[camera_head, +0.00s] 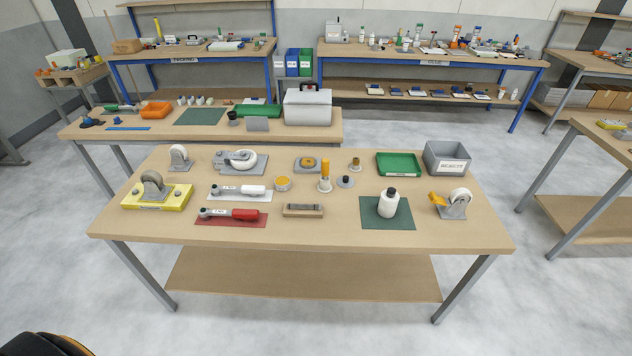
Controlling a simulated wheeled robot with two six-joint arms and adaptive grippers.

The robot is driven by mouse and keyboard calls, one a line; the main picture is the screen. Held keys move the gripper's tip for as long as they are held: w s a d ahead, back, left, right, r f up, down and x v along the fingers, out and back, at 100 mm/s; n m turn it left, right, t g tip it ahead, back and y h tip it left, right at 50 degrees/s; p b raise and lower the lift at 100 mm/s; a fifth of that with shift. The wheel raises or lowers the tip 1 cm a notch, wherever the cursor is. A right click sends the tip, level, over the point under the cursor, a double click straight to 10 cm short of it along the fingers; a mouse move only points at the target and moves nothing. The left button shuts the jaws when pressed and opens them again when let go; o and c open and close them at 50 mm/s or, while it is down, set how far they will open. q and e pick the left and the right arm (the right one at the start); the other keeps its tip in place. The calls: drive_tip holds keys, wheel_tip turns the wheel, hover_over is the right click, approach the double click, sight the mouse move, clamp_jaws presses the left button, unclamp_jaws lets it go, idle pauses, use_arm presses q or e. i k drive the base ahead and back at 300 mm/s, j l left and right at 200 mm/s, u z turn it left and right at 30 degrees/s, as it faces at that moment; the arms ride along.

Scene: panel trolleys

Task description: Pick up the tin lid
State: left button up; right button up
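I cannot tell for sure which piece is the tin lid. A small dark grey disc with a raised middle (345,182) lies flat on the near table (330,234), right of an orange-topped bottle (325,176); it looks most like a lid. A short yellow tin (283,184) stands left of the bottle. A grey plate with a round yellow-brown piece (307,163) lies behind them. Neither of my grippers is in view.
A white bottle (388,204) stands on a green mat (372,218). A green tray (398,164), a grey bin (447,159), casters and a red-handled tool (232,214) share the table. Bare wood lies along its front edge. A second table (270,138) stands close behind.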

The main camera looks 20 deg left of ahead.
sight(345, 180)
drive_tip(key=i+l+u, duration=0.1)
drive_tip(key=i+l, duration=0.15)
drive_tip(key=i+l+u, duration=0.1)
drive_tip(key=i+l, duration=0.2)
drive_tip(key=l, duration=0.15)
drive_tip(key=i+l+u, duration=0.1)
drive_tip(key=i+l, duration=0.15)
drive_tip(key=i+l+u, duration=0.1)
drive_tip(key=l, duration=0.4)
drive_tip(key=i, duration=0.1)
